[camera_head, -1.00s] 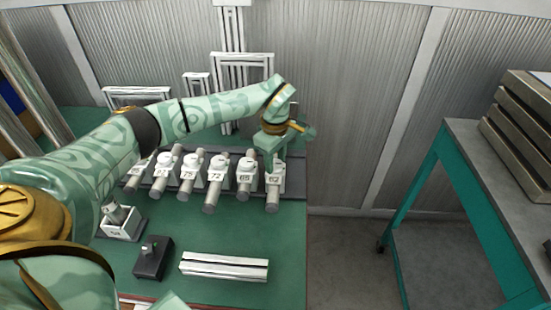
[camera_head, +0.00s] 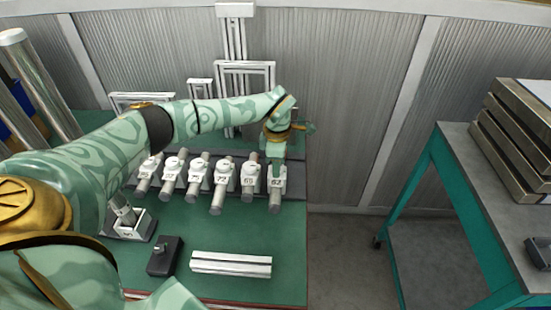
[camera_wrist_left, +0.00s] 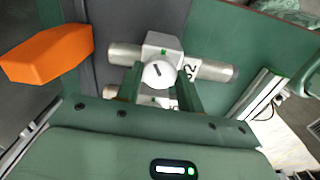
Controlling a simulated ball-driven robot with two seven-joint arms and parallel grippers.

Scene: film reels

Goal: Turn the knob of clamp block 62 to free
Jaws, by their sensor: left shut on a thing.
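Clamp block 62 (camera_head: 276,183) is a white block on a grey rod, at the right end of the row on the green bench. In the left wrist view its white round knob (camera_wrist_left: 158,73), with a dark line on top, sits between the fingers. My left gripper (camera_head: 274,164) reaches down onto this block from above. In the left wrist view the gripper (camera_wrist_left: 159,88) is shut on the knob, one finger on each side. The knob is hidden in the head view. My right gripper is not in view.
Several similar numbered clamp blocks stand close to the left, block 65 (camera_head: 249,176) nearest. A white slotted bar (camera_head: 231,264), a small black box (camera_head: 165,256) and a separate white block (camera_head: 131,224) are in front. A side table (camera_head: 500,172) with stacked trays stands right.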

